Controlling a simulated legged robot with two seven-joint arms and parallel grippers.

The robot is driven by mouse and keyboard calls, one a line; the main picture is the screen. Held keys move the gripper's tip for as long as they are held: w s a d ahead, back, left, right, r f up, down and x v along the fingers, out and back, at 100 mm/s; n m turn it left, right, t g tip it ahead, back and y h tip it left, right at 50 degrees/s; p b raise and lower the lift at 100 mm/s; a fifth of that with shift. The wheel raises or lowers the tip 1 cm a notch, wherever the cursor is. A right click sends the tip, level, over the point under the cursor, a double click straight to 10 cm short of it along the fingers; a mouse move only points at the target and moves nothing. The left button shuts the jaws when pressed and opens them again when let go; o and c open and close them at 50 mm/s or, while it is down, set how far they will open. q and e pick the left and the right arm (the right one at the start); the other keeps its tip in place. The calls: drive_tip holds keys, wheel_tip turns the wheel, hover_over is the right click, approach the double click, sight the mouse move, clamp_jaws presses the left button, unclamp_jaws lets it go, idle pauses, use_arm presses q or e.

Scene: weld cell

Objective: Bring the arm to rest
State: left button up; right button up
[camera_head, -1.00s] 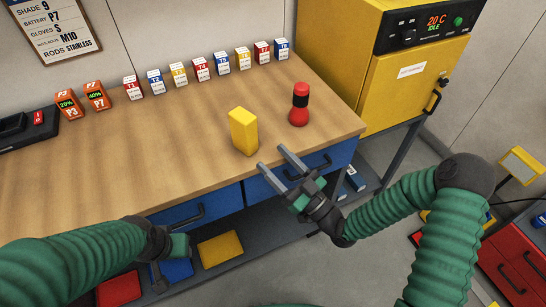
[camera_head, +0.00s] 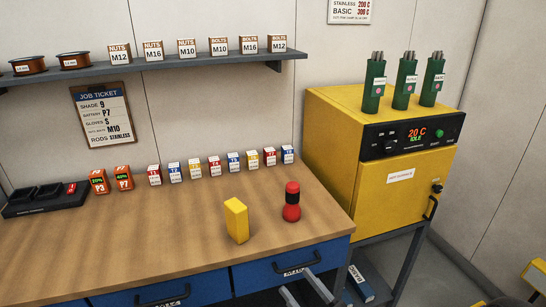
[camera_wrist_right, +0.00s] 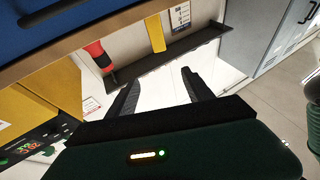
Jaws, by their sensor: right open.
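My right gripper (camera_head: 303,290) shows only by its grey fingers at the bottom edge of the head view, in front of the bench's blue drawers. The fingers are apart with nothing between them. In the right wrist view my gripper (camera_wrist_right: 160,82) is also open and empty. The rest of the right arm is cut off below the head view. My left gripper is out of both current views.
A yellow block (camera_head: 236,220) and a red-and-black bottle (camera_head: 291,203) stand on the wooden bench (camera_head: 150,245), beyond the gripper. The yellow oven (camera_head: 340,165) stands to the right. Small labelled boxes (camera_head: 214,166) line the bench's back.

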wheel_tip(320, 180, down, 6)
drive_tip(key=w+a+n+g+h+p, duration=0.1)
drive_tip(key=g+h+p, duration=0.2)
drive_tip(key=g+h, duration=0.15)
drive_tip(key=s+d+f+m+g+h+p, duration=0.1)
drive_tip(key=s+d+f+g+h+p, duration=0.15)
drive_tip(key=d+h, duration=0.3)
drive_tip(key=s+d+r+m+g+h+p, duration=0.2)
drive_tip(key=s+d+r+m+g, duration=0.1)
drive_tip(key=s, duration=0.3)
drive_tip(key=s+d+r+m+g+h+p, duration=0.2)
drive_tip(key=s+d+r+m+g+p, duration=0.1)
drive_tip(key=s, duration=0.4)
wheel_tip(320, 180, up, 2)
drive_tip(key=d+m, duration=0.1)
drive_tip(key=d, duration=0.1)
drive_tip(key=shift+s+d+r+g+h, duration=0.25)
drive_tip(key=shift+d+g+h, duration=0.05)
drive_tip(key=shift+g+h, duration=0.1)
drive_tip(key=shift+a, duration=0.1)
